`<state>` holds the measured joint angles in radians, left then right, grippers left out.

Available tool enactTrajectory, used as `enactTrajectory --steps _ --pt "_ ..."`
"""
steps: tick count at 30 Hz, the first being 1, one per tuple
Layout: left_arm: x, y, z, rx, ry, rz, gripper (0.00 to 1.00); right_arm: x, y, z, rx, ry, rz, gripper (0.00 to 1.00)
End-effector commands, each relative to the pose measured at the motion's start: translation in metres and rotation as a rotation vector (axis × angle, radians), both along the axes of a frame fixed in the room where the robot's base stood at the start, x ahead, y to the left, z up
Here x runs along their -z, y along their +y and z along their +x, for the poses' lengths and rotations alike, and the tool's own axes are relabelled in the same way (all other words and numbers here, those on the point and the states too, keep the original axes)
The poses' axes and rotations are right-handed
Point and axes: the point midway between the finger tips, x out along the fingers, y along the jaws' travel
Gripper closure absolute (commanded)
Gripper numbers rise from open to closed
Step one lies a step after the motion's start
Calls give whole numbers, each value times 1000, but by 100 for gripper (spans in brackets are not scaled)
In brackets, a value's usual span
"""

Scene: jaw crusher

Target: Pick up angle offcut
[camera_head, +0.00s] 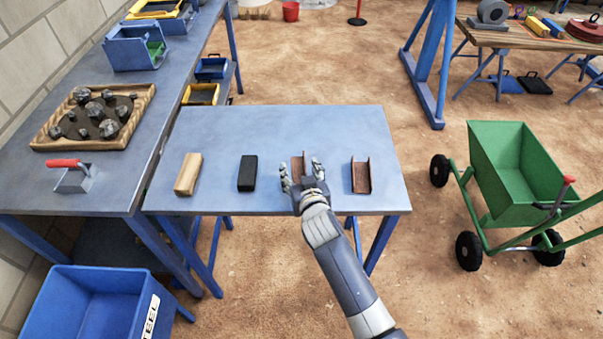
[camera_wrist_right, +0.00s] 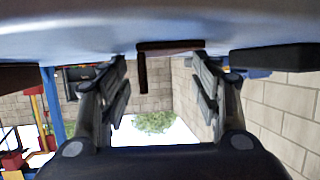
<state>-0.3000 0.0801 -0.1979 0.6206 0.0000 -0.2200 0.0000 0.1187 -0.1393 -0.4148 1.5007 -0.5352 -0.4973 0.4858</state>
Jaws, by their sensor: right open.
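The angle offcut (camera_head: 298,163), a rusty brown L-shaped piece, lies on the small blue-grey table (camera_head: 300,122). My right gripper (camera_head: 303,174) is over its near part and hides some of it in the head view. The right wrist view is upside down; there the angle offcut (camera_wrist_right: 143,70) shows its L profile between the two spread fingers of my right gripper (camera_wrist_right: 163,82). The gripper is open, with a gap to the piece on both sides. I cannot tell how far ahead of the fingertips it is. My left gripper is not in view.
A rusty channel piece (camera_head: 361,176) lies right of the gripper. A black block (camera_head: 247,173) and a wooden block (camera_head: 188,174) lie to its left. The back of the small table is clear. A green cart (camera_head: 515,170) stands to the right, a blue bin (camera_head: 90,300) at lower left.

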Motion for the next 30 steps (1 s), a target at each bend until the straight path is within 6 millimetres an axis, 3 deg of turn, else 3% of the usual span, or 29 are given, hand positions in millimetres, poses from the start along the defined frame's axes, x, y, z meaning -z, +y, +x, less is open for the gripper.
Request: enactTrajectory --steps 7,12,15,25,30 --pt "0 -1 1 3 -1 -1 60 0 0 1 0 -1 0 44" --pt "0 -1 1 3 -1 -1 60 0 0 1 0 0 0 83" --pt "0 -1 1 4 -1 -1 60 0 0 1 0 0 0 100" --pt "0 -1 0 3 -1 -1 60 -3 0 1 0 -2 0 100" --pt "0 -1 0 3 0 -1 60 -17 0 2 0 -6 1 100"
